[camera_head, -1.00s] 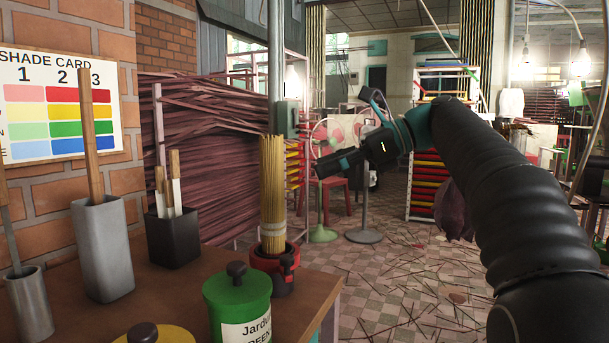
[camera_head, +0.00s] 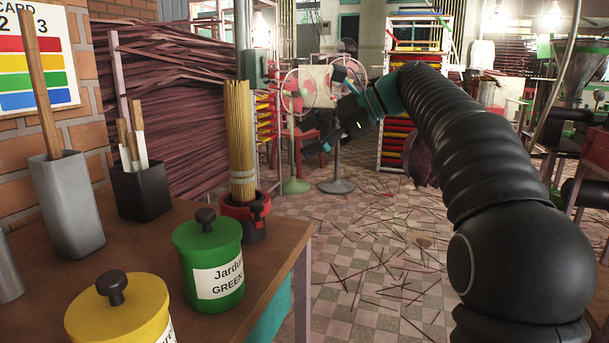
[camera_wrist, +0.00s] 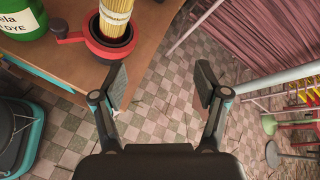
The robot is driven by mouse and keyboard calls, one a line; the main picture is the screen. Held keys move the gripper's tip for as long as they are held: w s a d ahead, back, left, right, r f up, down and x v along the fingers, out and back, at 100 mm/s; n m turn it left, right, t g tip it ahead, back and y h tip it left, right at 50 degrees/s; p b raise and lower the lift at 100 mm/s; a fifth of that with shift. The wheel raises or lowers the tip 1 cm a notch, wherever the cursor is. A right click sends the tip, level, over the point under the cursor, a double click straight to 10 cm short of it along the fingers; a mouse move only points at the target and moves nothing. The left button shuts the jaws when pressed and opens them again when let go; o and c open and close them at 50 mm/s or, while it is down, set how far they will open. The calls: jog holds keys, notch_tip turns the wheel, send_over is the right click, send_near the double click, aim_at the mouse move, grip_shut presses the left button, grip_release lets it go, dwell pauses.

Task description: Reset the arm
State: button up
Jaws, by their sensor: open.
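My gripper (camera_wrist: 161,88) is open and empty in the wrist view, with its two dark fingers apart above the tiled floor. In the head view my gripper (camera_head: 322,148) hangs in the air to the right of the table (camera_head: 283,246), clear of it. The black ribbed arm reaches in from the right side. Nothing is between the fingers.
On the table stand a yellow jar (camera_head: 119,312), a green jar (camera_head: 210,261), a red holder (camera_head: 262,206) with a bundle of sticks (camera_head: 240,135), a grey cup (camera_head: 67,205) and a black cup (camera_head: 141,192). Fans (camera_head: 336,187) stand behind. The floor (camera_head: 370,255) is littered with thin sticks.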

jog(key=s+d+f+n+t+h, duration=0.1)
jog(key=s+d+f+n+h, duration=0.25)
jog(key=f, duration=0.45)
jog(key=s+d+f+n+t+h, duration=0.1)
jog(key=s+d+f+n+h, duration=0.2)
jog(key=f, duration=0.5)
jog(key=s+d+f+n+h+p, duration=0.2)
jog(key=s+d+f+n, duration=0.1)
jog(key=s, duration=1)
jog(key=s+d+f+n+t+h+p, duration=0.1)
jog(key=s+d+f+n+h+p, duration=0.1)
jog(key=s, duration=1.1)
jog(key=d+f+n+h, duration=0.1)
jog(key=d+f+n, duration=0.1)
jog(key=d+f, duration=0.1)
jog(key=shift+f, duration=0.6)
jog(key=shift+s+d+n+h, duration=0.1)
jog(key=shift+n+h, duration=0.15)
